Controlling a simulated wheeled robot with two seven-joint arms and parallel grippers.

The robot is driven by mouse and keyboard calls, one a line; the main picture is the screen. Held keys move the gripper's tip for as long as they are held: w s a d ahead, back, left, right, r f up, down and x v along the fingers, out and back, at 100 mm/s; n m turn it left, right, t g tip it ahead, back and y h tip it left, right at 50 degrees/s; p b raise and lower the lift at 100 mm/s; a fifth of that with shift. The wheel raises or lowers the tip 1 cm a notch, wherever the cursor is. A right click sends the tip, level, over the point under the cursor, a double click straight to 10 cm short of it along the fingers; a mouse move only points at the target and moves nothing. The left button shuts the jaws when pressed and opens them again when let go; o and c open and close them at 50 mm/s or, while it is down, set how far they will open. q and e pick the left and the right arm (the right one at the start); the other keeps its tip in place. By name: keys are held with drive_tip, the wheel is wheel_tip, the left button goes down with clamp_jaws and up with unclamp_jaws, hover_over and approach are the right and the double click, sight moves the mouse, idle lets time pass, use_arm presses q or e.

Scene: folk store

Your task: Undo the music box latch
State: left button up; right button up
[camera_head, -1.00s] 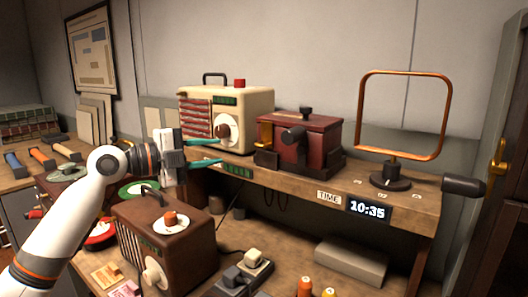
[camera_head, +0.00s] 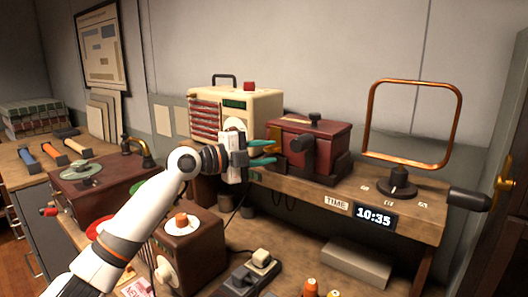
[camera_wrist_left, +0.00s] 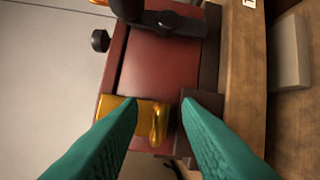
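The music box (camera_head: 315,143) is a dark red box with a black knob on its lid, on the raised wooden shelf. Its brass latch (camera_head: 275,138) is on its left end. In the left wrist view, a brass plate and a rounded brass lever (camera_wrist_left: 158,124) show against the red body (camera_wrist_left: 165,68). My left gripper (camera_head: 263,152) is open, its teal fingers pointing at the latch end. In the left wrist view, the fingertips (camera_wrist_left: 160,103) are spread either side of the lever; I cannot tell whether they touch it. My right gripper is not in view.
A cream radio (camera_head: 237,107) stands left of the box, behind my gripper. A copper loop antenna (camera_head: 413,165) stands to the right. A brown radio (camera_head: 190,252) is on the lower bench below my arm. A clock (camera_head: 374,216) is on the shelf front.

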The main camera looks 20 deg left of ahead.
use_arm(q)
clamp_jaws()
wheel_tip(320, 180, up, 8)
drive_tip(key=s+n+g+y+p, duration=0.1)
drive_tip(key=n+g+y+p, duration=0.2)
drive_tip(key=g+p, duration=0.9)
drive_tip(key=shift+a+n+y+p, duration=0.25)
drive_tip(key=shift+y+p, duration=1.55)
drive_tip(key=shift+p, duration=4.4)
drive_tip(key=shift+d+r+g, duration=0.1)
drive_tip(key=shift+g, duration=0.2)
unclamp_jaws()
